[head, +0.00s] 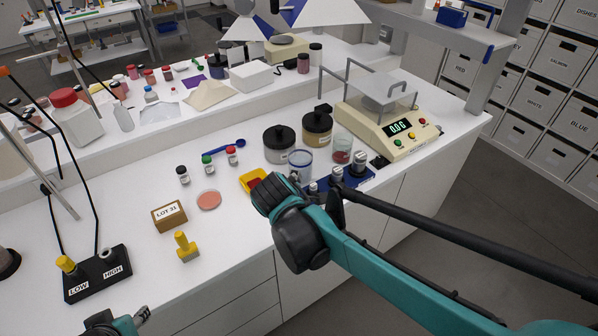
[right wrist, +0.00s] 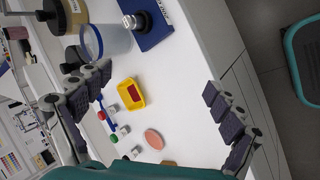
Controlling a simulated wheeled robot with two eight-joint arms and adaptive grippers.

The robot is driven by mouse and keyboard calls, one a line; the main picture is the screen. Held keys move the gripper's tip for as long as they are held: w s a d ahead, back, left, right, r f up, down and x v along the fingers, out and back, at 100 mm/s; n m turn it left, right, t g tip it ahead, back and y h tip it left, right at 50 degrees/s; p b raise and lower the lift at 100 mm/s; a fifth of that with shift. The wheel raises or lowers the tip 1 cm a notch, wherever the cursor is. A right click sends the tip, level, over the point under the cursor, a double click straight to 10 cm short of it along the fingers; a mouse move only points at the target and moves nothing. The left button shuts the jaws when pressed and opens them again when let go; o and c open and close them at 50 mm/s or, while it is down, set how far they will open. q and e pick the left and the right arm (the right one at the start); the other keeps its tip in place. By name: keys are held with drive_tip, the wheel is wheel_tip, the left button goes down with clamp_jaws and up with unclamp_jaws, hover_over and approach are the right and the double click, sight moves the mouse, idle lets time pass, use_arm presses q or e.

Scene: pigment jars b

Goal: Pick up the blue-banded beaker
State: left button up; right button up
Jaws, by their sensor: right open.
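The blue-banded beaker (head: 300,166), clear glass with a blue band, stands upright on the white bench, its lower part partly hidden by my right gripper in the head view. In the right wrist view the beaker (right wrist: 112,42) is at the upper left, beyond the left finger's tip. My right gripper (head: 285,187) is in front of the beaker.
A blue weight tray (head: 352,182) lies right of the beaker, with a second glass (head: 343,148) holding red matter behind it. Dark-lidded jars (head: 279,145) stand behind the beaker. A yellow tray (head: 247,184) is close left of it. The scale (head: 390,140) is at right.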

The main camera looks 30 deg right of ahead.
sight(292, 170)
drive_tip(key=w+d+f+n+h, duration=0.1)
drive_tip(key=w+d+n+h, duration=0.1)
drive_tip(key=w+n, duration=0.2)
drive_tip(key=w+d+f+n+h+b, duration=0.1)
drive_tip(key=w+f+n+h, duration=0.1)
drive_tip(key=w+n, duration=0.2)
drive_tip(key=w+d+f+n+h+b, duration=0.1)
drive_tip(key=w+d+f+n+h, duration=0.1)
drive_tip(key=w, duration=0.5)
drive_tip(key=shift+d+n+g+h, duration=0.3)
drive_tip(key=shift+n+h, duration=0.3)
drive_tip(key=shift+n, duration=0.3)
drive_tip(key=shift+w+d+f+n+h+b, duration=0.15)
drive_tip(key=shift+w+f+n+h+b, duration=0.15)
drive_tip(key=shift+w+n+h, duration=0.15)
drive_tip(key=b+x, duration=0.1)
drive_tip(key=x, duration=0.1)
drive_tip(key=shift+d+f, duration=0.15)
drive_tip(key=shift+d, duration=0.15)
drive_tip(key=b+x, duration=0.1)
drive_tip(key=x, duration=0.1)
drive_tip(key=b+x, duration=0.1)
drive_tip(key=x, duration=0.1)
drive_tip(key=shift+f, duration=0.35)
drive_tip(key=shift+w+d+f, duration=0.15)
drive_tip(key=shift+w+d, duration=0.05)
drive_tip(key=shift+d, duration=0.1)
drive_tip(key=c, duration=1.6)
